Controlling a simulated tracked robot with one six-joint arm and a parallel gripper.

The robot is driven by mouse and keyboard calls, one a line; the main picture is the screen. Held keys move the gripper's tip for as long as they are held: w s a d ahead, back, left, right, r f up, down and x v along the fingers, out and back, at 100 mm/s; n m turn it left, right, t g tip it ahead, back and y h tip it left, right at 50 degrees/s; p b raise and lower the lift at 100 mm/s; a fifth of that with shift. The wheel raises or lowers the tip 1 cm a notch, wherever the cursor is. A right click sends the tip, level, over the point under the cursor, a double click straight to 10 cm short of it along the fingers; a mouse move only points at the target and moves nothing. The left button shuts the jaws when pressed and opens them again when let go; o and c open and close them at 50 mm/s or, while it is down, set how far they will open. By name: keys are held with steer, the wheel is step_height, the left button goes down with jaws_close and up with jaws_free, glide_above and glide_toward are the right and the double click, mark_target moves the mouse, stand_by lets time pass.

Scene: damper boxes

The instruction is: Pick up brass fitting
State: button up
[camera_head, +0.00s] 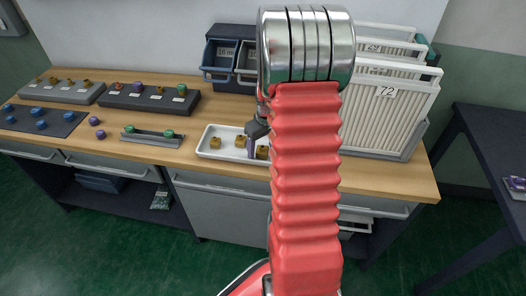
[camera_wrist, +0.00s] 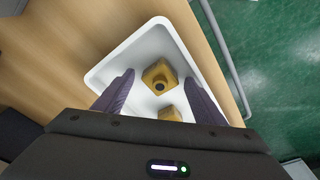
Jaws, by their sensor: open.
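The white tray (camera_head: 206,151) on the workbench holds several brass fittings, with one brass fitting (camera_head: 215,141) at its left. My gripper (camera_head: 251,148) is over the tray's right half, partly hidden behind my red arm. In the wrist view my gripper (camera_wrist: 159,78) is open, its two purple-grey fingers spread apart. One brass fitting (camera_wrist: 160,75), a squarish block with a dark round hole, shows between the fingertips. A second brass fitting (camera_wrist: 169,114) lies closer to the palm and is partly covered by it. I cannot tell whether the fingers touch either one.
A grey rack (camera_head: 150,137) with green-topped parts stands left of the tray. Dark bins (camera_head: 218,70) stand behind. A rack of pleated filters (camera_head: 385,110) marked 72 stands close on the right. The bench's front edge runs just before the tray.

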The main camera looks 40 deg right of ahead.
mark_target(261, 146)
stand_by(0.3)
steer(key=c, duration=1.3)
steer(key=shift+o, duration=0.2)
steer(key=shift+r, duration=0.15)
step_height(261, 146, up, 10)
steer(key=shift+f, duration=0.1)
steer(key=shift+a, duration=0.1)
steer(key=w+a+f, duration=0.1)
steer(key=w+a, duration=0.2)
steer(key=a, duration=0.7)
steer(key=w+a+f, duration=0.1)
steer(key=w+a, duration=0.3)
steer(key=a, duration=0.6)
steer(key=w+a+f+n, duration=0.1)
steer(key=w+a, duration=0.2)
steer(key=a, duration=0.8)
steer(key=shift+w, duration=0.2)
steer(key=shift+s, duration=0.1)
